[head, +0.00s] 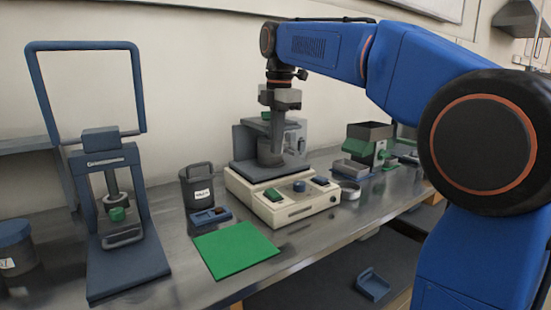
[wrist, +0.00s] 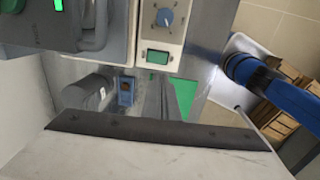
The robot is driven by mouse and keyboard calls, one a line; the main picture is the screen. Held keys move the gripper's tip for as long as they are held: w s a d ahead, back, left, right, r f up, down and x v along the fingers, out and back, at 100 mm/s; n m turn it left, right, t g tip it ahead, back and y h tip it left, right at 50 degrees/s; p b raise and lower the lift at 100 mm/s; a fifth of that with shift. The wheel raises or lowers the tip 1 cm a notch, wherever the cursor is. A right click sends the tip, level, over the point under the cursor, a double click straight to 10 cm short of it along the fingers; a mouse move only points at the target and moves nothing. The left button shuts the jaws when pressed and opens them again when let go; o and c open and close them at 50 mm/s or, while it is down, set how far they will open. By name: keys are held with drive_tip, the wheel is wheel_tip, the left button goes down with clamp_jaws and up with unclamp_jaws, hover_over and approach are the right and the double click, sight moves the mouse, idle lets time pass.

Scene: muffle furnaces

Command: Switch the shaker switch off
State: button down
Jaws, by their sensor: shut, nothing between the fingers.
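The shaker (head: 290,205) is a beige base with a grey-blue upright housing on top. Its sloped front carries a green rocker switch (head: 272,194) at the left, a blue knob (head: 299,186) in the middle and a small dark control at the right. In the wrist view the green switch (wrist: 157,57) shows in a dark frame next to the blue knob (wrist: 165,18). Which way the rocker is tipped is unclear. My gripper (head: 280,104) is shut and empty, above and behind the switch, near the housing, apart from the switch. In the wrist view my gripper (wrist: 160,132) fills the lower edge.
A dark lidded canister (head: 197,187) and a small blue switch box (head: 210,216) stand left of the shaker. A green mat (head: 236,249) lies in front. A blue-framed press (head: 118,215) stands at far left.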

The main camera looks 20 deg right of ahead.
sight(272, 190)
drive_tip(key=shift+s+r, duration=0.1)
drive_tip(key=shift+r, duration=0.6)
drive_tip(key=shift+d, duration=0.1)
drive_tip(key=shift+w+d+r+t, duration=0.15)
drive_tip(key=shift+w+t, duration=0.15)
drive_tip(key=shift+w, duration=0.4)
drive_tip(key=f, duration=0.4)
drive_tip(key=w+f, duration=0.1)
drive_tip(key=f, duration=0.9)
drive_tip(key=shift+w+a, duration=0.3)
drive_tip(key=shift+w, duration=0.1)
